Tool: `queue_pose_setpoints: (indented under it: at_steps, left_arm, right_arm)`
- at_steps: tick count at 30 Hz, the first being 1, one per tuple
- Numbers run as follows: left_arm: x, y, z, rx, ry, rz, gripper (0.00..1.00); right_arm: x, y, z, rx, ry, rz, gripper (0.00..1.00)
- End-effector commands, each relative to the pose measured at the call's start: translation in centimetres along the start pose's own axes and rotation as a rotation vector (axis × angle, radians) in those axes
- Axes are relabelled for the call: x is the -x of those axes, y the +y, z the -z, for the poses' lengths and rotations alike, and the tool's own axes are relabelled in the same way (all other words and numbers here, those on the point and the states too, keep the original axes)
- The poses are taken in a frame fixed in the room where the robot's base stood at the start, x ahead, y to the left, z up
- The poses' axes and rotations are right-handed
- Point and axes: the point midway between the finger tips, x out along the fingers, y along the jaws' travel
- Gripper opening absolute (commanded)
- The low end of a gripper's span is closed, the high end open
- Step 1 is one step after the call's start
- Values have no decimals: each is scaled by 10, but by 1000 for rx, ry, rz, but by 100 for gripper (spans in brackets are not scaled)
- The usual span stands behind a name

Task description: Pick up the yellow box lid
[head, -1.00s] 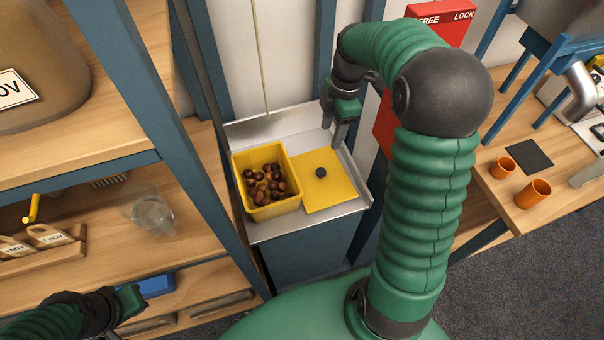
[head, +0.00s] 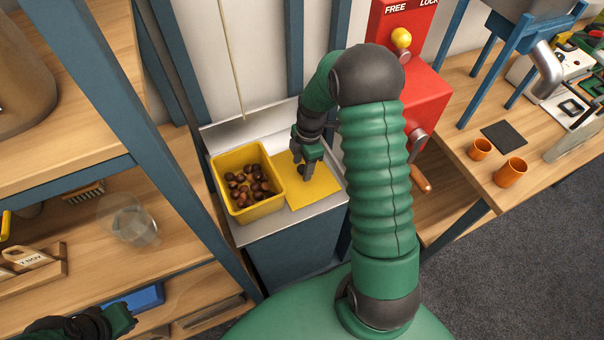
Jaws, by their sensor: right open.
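The yellow box lid (head: 322,192) lies flat on a metal tray-like counter, to the right of the open yellow box (head: 252,211). The box holds several brown chestnuts. My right gripper (head: 305,170) is over the lid with its fingers pointing down at the lid's dark round knob. It is open, and its fingers are at or around the knob; whether they touch it I cannot tell. The knob is partly hidden by the fingers. My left gripper (head: 125,312) is at the lower left, near the wooden shelf, and its fingertips are not clear.
The metal counter (head: 240,236) has a raised back wall. A blue-framed wooden shelf stands left, with a clear glass vessel (head: 133,224) and a blue tray (head: 140,299). A red machine (head: 428,95) and a table with orange cups (head: 510,172) are at the right.

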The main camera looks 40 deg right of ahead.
Motion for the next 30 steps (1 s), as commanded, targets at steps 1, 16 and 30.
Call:
queue_pose_setpoints:
  at_steps: [1,16,30]
  left_arm:
    - [0,0,0,0,0,0,0]
    - [0,0,0,0,0,0,0]
    - [0,0,0,0,0,0,0]
  right_arm:
    - [0,0,0,0,0,-1,52]
    - [0,0,-1,0,1,-1,3]
    - [0,1,0,0,1,-1,0]
